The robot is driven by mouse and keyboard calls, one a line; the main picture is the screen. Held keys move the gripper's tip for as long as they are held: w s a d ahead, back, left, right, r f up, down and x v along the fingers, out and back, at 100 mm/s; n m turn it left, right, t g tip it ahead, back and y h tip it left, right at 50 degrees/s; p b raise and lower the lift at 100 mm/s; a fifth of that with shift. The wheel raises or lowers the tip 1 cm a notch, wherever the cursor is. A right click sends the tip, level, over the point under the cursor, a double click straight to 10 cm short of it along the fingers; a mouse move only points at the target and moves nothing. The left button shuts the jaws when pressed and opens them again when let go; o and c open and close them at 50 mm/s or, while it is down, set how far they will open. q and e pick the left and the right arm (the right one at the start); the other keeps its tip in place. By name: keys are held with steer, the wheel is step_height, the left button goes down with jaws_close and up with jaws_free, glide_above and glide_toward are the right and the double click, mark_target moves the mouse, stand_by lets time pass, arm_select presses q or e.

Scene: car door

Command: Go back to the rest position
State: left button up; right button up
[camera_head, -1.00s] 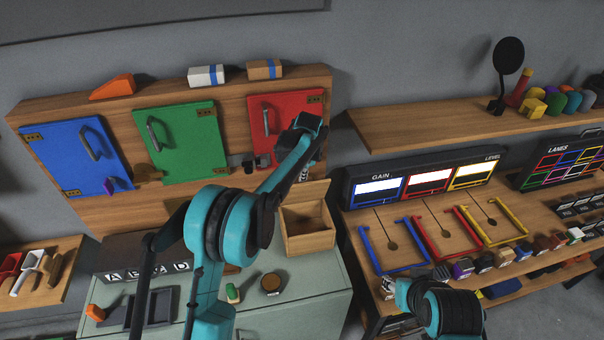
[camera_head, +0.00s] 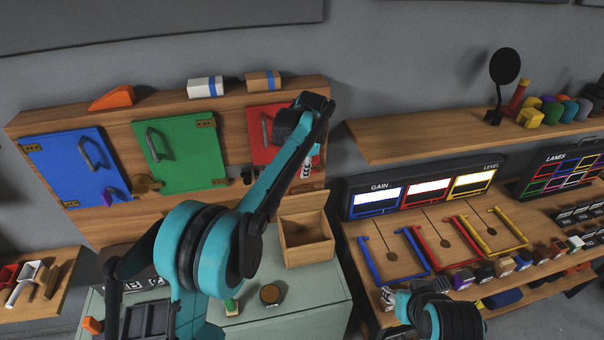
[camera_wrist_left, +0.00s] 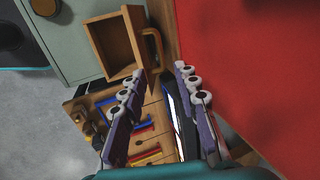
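My left gripper (camera_head: 307,170) is in front of the red door (camera_head: 262,130), partly hidden by its own arm. In the left wrist view its two fingers (camera_wrist_left: 158,73) stand apart with nothing between them. The red door (camera_wrist_left: 260,80) fills the right side of that view, close beside the fingers.
A blue door (camera_head: 70,168) and a green door (camera_head: 182,155) are on the same wooden cabinet. An open wooden box (camera_head: 305,240) stands below the left gripper. A wooden shelf (camera_head: 420,135) and a bench with coloured frames (camera_head: 440,245) are at the right.

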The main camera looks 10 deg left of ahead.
arm_select(q)
steer(key=shift+s+r, duration=0.2)
steer(key=shift+r, duration=0.25)
steer(key=s+a+f+n+t+b, duration=0.1)
steer(key=s+a+n+b, duration=0.25)
steer(key=s, duration=0.65)
steer(key=s+a+f+n+t+b, duration=0.1)
steer(key=s+a+n+b, duration=0.25)
steer(key=s, duration=0.55)
steer(key=s+a+f+n+t+b, duration=0.1)
steer(key=s+f+n+b, duration=0.1)
steer(key=s+f, duration=0.5)
steer(key=s+a+f+n+h+b, duration=0.1)
steer(key=s+f+n, duration=0.4)
steer(key=s, duration=0.5)
step_height(320, 180, down, 2)
steer(key=shift+s+a+f+t+b, duration=0.2)
steer(key=shift+a+t+b, duration=0.2)
steer(key=shift+a+b, duration=0.4)
